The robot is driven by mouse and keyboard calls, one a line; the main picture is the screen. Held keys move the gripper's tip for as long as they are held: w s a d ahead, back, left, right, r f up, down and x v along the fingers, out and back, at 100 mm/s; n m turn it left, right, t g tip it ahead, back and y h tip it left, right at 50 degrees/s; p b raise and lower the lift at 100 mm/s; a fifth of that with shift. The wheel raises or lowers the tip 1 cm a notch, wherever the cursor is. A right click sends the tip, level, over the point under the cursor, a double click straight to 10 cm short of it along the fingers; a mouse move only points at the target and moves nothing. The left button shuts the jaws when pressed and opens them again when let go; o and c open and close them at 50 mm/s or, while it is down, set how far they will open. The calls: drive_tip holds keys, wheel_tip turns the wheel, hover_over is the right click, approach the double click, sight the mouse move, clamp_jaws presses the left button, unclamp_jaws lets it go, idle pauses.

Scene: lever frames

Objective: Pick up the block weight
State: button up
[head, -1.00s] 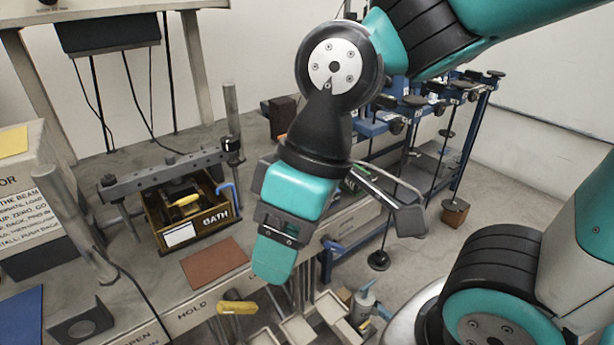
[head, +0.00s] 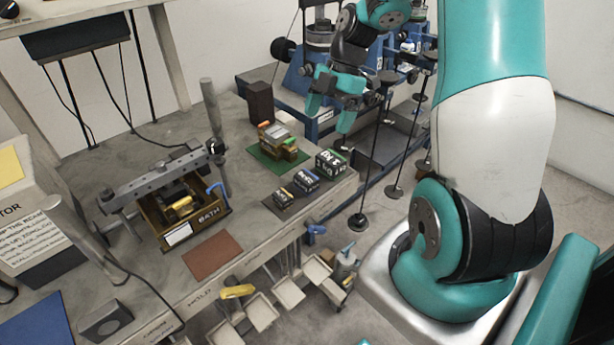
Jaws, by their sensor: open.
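My gripper (head: 331,113) is at the upper middle of the head view, past the bench's right end, with its two teal fingers apart and nothing seen between them. Three small dark blocks with white lettering stand in a row near the bench's right corner: a larger one with green (head: 330,162), a middle one with blue (head: 306,180) and a small one with yellow (head: 283,196). A plain dark brown block (head: 260,103) stands upright farther back. I cannot tell which is the block weight. My gripper is apart from all of them.
A green mat (head: 262,163) with stacked coloured pieces lies behind the lettered blocks. A wooden BATH box (head: 210,232) under a grey bar and a bare brown mat (head: 212,256) are to the left. Blue stands with hanging rods (head: 374,175) are beyond the bench's right end.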

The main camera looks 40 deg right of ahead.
drive_tip(key=p, duration=0.2)
approach(307, 176)
drive_tip(key=x, duration=0.5)
drive_tip(key=shift+w+d+f, duration=0.15)
drive_tip(key=shift+w+d, duration=0.05)
drive_tip(key=shift+d, duration=0.15)
drive_tip(key=x, duration=0.1)
drive_tip(key=p+x, duration=0.1)
drive_tip(key=x, duration=0.1)
drive_tip(key=p+x, duration=0.1)
drive_tip(key=shift+s+a+f, duration=0.1)
drive_tip(key=shift+s+a, duration=0.2)
drive_tip(key=shift+a, duration=0.25)
drive_tip(key=shift+a+f, duration=0.1)
drive_tip(key=shift+f, duration=0.35)
drive_tip(key=c, duration=1.3)
drive_tip(key=shift+r, duration=0.1)
drive_tip(key=shift+c, duration=0.2)
